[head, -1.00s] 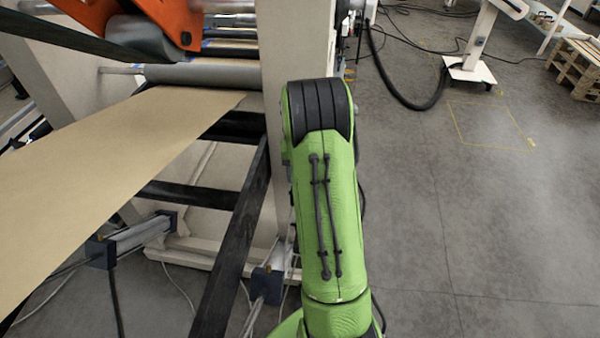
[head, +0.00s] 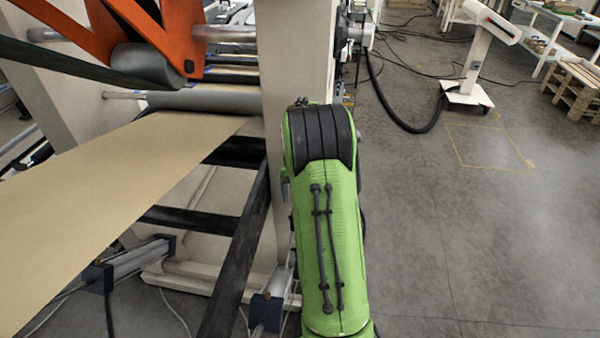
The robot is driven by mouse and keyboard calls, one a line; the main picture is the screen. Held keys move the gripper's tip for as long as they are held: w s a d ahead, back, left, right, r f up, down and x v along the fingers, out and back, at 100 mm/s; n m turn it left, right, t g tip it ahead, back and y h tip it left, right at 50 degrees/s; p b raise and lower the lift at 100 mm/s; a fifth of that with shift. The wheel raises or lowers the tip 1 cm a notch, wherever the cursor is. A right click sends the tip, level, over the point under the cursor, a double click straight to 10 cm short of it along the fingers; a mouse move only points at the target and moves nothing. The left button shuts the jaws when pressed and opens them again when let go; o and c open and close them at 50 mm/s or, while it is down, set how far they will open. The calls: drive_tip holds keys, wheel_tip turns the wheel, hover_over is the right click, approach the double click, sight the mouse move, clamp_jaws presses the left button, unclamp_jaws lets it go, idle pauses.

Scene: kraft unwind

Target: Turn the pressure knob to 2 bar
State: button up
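The pressure knob does not show in the head view. My green arm rises in the middle of the view, in front of the machine's beige upright frame (head: 293,60), and hides part of it. My gripper is not in view; it is out of sight beyond the arm's black-banded joint.
A kraft paper web (head: 110,195) runs from the rollers (head: 205,98) toward the lower left, beside a black rail (head: 238,255). A black hose (head: 385,105) and cables lie on the floor. A white stand (head: 470,85) and wooden pallets (head: 576,88) stand at the back right.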

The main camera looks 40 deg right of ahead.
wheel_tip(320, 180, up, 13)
drive_tip(key=p, duration=0.1)
drive_tip(key=shift+p, duration=0.3)
